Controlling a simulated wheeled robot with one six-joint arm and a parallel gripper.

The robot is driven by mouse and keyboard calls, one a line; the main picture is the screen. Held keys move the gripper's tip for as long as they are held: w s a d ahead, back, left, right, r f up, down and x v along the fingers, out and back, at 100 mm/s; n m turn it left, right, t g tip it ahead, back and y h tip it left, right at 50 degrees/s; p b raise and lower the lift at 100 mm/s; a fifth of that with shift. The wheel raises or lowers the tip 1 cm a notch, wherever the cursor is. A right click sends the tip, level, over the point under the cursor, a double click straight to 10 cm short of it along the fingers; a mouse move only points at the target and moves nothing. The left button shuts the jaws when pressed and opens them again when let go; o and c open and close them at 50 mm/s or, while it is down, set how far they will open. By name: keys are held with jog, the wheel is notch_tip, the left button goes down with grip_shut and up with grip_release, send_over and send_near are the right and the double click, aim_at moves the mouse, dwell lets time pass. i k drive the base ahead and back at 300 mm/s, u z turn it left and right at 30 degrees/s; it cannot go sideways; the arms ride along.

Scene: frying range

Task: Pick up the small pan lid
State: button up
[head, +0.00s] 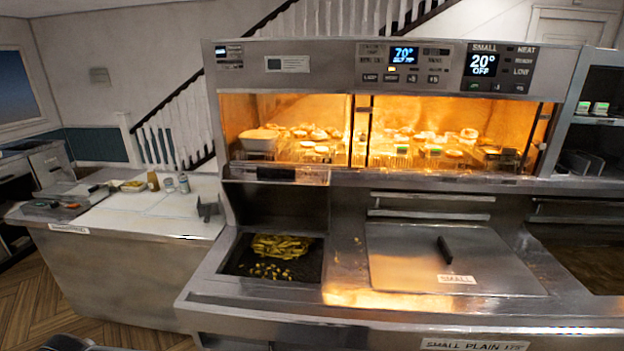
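The small pan lid (404,272) is a flat steel plate lying over the pan on the right part of the range top. It has a short black handle (444,250) standing up near its middle and a white label reading "SMALL" (457,279). The lid lies flat and appears to cover the pan fully, so the pan's inside is hidden. My gripper is not in view, and nothing is seen touching the lid or its handle.
A heated cabinet (365,78) with lit food shelves stands above and behind the lid. Left of the lid is a dark well with chips (280,247). An uncovered pan (598,262) is at the far right. A white-topped counter (140,215) stands left.

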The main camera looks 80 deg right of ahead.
aim_at(426, 259)
jog(key=z, duration=2.45)
jog(key=i, duration=0.5)
jog(key=z, duration=0.25)
jog(key=k, duration=0.75)
jog(key=z, duration=1.2)
jog(key=i, duration=0.5)
jog(key=z, duration=2.2)
jog(key=i, duration=0.55)
